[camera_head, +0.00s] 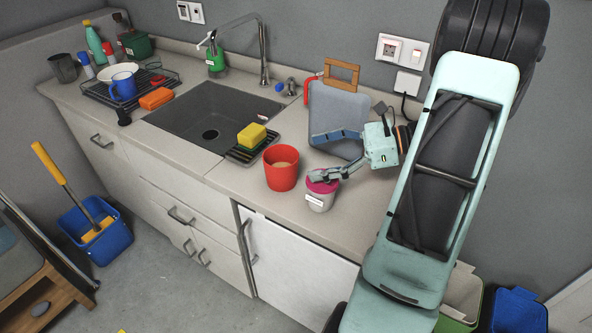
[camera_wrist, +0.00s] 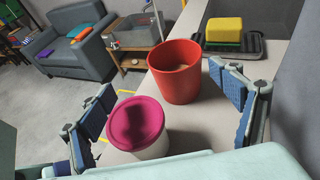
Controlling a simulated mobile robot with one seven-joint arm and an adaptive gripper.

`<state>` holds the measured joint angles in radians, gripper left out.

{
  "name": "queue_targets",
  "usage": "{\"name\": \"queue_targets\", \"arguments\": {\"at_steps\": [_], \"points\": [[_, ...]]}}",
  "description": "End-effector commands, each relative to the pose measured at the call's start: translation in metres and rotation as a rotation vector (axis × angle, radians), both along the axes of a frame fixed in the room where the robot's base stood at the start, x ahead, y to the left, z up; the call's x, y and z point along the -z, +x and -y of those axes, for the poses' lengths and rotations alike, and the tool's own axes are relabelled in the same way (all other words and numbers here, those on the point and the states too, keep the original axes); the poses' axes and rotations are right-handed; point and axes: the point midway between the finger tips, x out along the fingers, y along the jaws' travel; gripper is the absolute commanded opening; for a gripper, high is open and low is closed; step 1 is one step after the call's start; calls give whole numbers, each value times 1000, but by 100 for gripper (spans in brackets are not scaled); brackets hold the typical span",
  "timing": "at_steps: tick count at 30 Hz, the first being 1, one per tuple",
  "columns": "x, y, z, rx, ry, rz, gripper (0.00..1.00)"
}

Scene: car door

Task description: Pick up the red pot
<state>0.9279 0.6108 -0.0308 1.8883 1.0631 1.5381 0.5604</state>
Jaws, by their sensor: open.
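The red pot (camera_head: 281,168) stands upright on the counter, left of my gripper (camera_head: 313,157) in the head view. In the wrist view the red pot (camera_wrist: 175,72) lies ahead, between the directions of the two fingers. My gripper (camera_wrist: 162,85) is open with nothing held, its fingers spread wide. A white container with a pink lid (camera_head: 321,194) stands close to the pot. In the wrist view this container (camera_wrist: 138,128) is nearer to me, beside the left finger. In the head view one finger overlaps its lid; contact cannot be told.
A yellow sponge (camera_head: 251,136) sits on a black ribbed tray (camera_head: 240,156) behind the pot, beside the sink (camera_head: 212,118). A grey cutting board (camera_head: 335,117) leans on the wall behind my gripper. The counter's front edge is close to the pot and container.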

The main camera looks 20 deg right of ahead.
Motion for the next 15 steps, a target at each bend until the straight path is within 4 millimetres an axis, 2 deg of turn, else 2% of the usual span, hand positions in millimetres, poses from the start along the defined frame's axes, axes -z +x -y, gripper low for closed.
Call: {"name": "queue_targets", "arguments": {"at_steps": [2,5,15], "points": [[1,3,8,32,31,6,85],[3,8,6,45,46,9,85],[17,33,-31,46,45,7,85]]}}
